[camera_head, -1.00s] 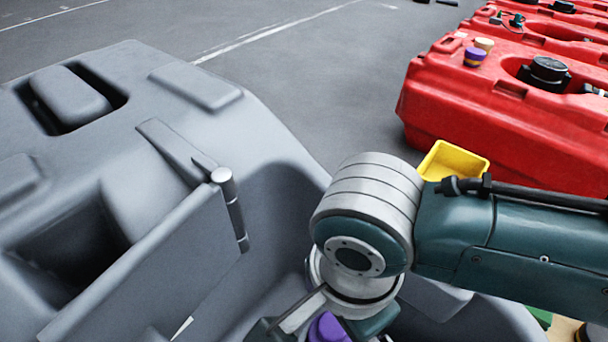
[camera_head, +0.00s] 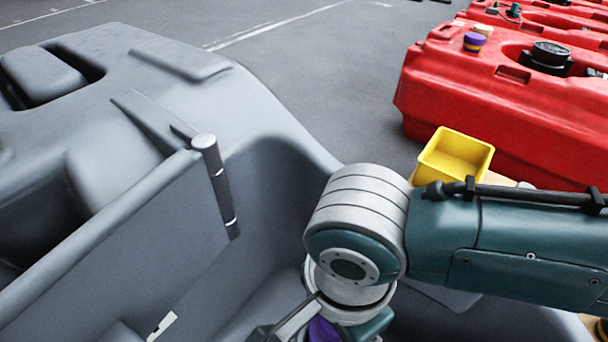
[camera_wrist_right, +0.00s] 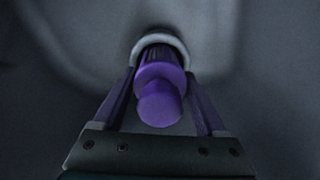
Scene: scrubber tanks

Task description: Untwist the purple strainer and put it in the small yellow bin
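The purple strainer (camera_wrist_right: 160,95) shows in the right wrist view, end-on, with a rounded knob toward the camera. Its far end meets a pale grey ring in the grey tank wall. My right gripper (camera_wrist_right: 160,76) has one finger on each side of it, tips close to its sides; I cannot tell whether they press on it. In the head view, part of the purple strainer (camera_head: 323,329) shows at the bottom edge, mostly hidden by my right wrist. The small yellow bin (camera_head: 455,150) stands beyond my right arm and looks empty. My left gripper is out of view.
The large grey tank (camera_head: 270,110) fills the left and surrounds my right wrist, with an upright panel (camera_head: 130,245) and metal hinge post (camera_head: 215,185) left of it. A row of red tanks (camera_head: 500,110) stands at the back right. Open floor lies between them.

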